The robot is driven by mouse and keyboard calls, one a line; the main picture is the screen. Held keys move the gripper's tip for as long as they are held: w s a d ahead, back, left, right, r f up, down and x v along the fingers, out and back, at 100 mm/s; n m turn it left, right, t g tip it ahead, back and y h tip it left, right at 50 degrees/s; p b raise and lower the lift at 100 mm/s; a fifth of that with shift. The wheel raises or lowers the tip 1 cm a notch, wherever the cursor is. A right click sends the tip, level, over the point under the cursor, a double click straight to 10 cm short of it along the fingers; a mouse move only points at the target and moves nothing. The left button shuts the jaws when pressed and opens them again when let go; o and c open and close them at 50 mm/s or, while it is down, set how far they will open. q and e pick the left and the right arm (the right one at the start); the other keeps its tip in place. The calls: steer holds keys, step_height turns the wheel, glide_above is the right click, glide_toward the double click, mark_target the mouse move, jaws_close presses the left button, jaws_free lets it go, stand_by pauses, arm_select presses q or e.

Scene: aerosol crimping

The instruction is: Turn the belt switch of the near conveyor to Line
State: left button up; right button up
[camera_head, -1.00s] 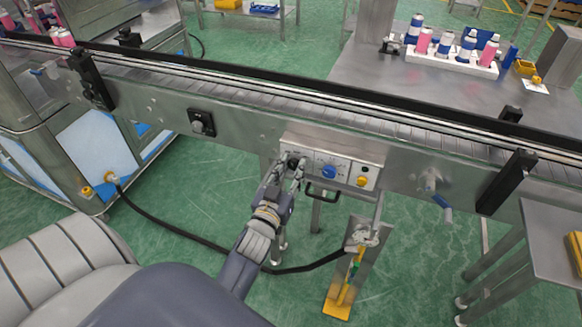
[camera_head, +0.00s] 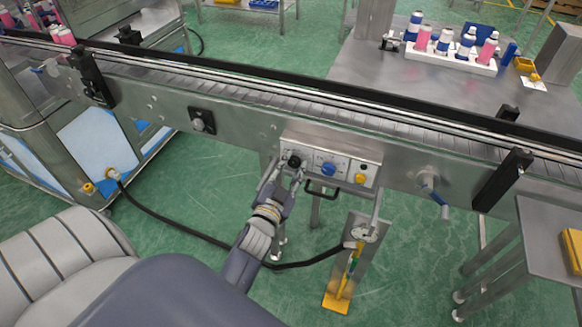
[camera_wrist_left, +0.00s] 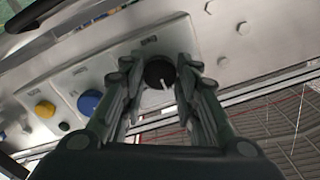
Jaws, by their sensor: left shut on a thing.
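The near conveyor (camera_head: 255,128) crosses the head view, with a control panel (camera_head: 311,163) on its front side. The black belt switch (camera_head: 294,161) is the leftmost knob on the panel. In the left wrist view the black knob (camera_wrist_left: 159,72) with a pale pointer mark sits between the fingertips. My left gripper (camera_head: 285,176) reaches up to the panel's left end and is shut on this knob; it also fills the left wrist view (camera_wrist_left: 160,82). The switch labels are too small to read. My right gripper is not in view.
A blue knob (camera_head: 328,169) and a yellow knob (camera_head: 360,178) sit right of the switch. A black handle (camera_head: 321,193) is below the panel. A dark hose (camera_head: 190,234) runs across the green floor. A crank (camera_head: 432,190) sticks out on the right.

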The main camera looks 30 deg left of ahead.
arm_select(q)
steer(key=shift+r, duration=0.15)
steer(key=o, duration=0.7)
steer(key=shift+w, duration=0.1)
steer(key=o, duration=0.4)
steer(key=shift+c, duration=0.2)
step_height(320, 180, up, 10)
steer(key=shift+f, duration=0.1)
